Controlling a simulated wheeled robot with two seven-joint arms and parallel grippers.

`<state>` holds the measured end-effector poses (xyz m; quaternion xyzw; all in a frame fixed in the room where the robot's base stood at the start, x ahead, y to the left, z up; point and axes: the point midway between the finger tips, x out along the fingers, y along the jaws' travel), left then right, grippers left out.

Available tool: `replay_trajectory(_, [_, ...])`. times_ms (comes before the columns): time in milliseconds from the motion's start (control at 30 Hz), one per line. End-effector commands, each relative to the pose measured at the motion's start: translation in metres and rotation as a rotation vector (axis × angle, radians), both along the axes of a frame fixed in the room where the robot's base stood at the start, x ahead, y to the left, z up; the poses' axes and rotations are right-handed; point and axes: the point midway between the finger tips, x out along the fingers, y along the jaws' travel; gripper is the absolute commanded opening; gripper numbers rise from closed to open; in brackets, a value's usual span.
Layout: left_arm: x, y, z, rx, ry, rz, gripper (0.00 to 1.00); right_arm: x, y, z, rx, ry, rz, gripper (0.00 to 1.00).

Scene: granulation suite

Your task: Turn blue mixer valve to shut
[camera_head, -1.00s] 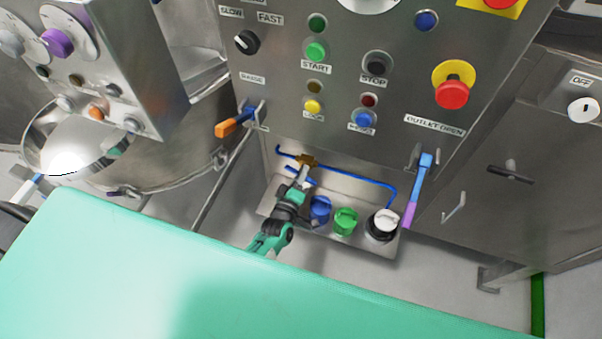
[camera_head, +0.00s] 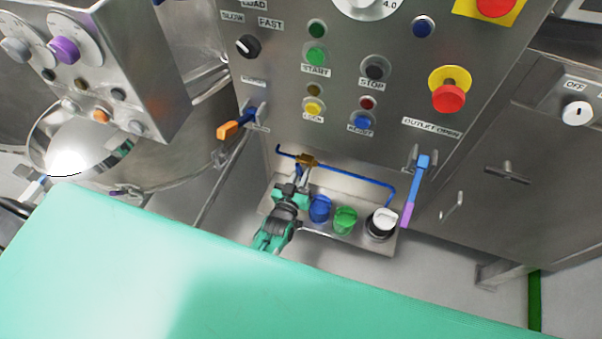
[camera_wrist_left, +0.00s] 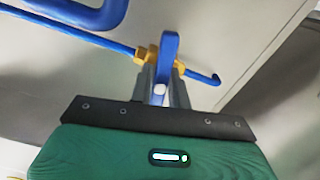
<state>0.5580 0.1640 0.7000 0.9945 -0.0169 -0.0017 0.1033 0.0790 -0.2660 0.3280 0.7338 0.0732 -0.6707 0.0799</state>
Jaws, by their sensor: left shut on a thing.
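The blue mixer valve has a brass body (camera_head: 306,160) on a thin blue pipe (camera_head: 360,181), low under the control panel. In the left wrist view its blue lever (camera_wrist_left: 168,52) stands across the pipe (camera_wrist_left: 70,30), in front of the brass fitting (camera_wrist_left: 178,66). My left gripper (camera_head: 301,178) is at the valve. Its fingers (camera_wrist_left: 161,85) are shut on the blue lever, whose lower end is partly hidden between them. My right gripper is out of view.
Blue (camera_head: 320,208), green (camera_head: 345,220) and white-topped (camera_head: 383,222) fittings stand on the steel shelf close right of my left gripper. An orange-ended lever (camera_head: 230,129) and a blue-and-purple lever (camera_head: 416,190) flank the panel. A green surface (camera_head: 200,270) fills the foreground.

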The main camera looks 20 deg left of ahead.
Motion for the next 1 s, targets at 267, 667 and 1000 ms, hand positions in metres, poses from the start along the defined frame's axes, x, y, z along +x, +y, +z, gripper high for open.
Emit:
replay_trajectory(267, [-0.0008, 0.0, -0.0011, 0.151, -0.003, 0.0, 0.0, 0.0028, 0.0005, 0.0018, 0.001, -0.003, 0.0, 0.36])
replay_trajectory(667, [-0.0008, 0.0001, -0.0015, 0.223, -0.005, -0.001, 0.0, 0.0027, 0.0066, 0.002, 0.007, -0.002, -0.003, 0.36])
replay_trajectory(1000, [-0.0008, 0.0001, -0.0015, 0.223, -0.005, -0.001, 0.22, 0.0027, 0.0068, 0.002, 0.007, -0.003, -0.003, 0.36])
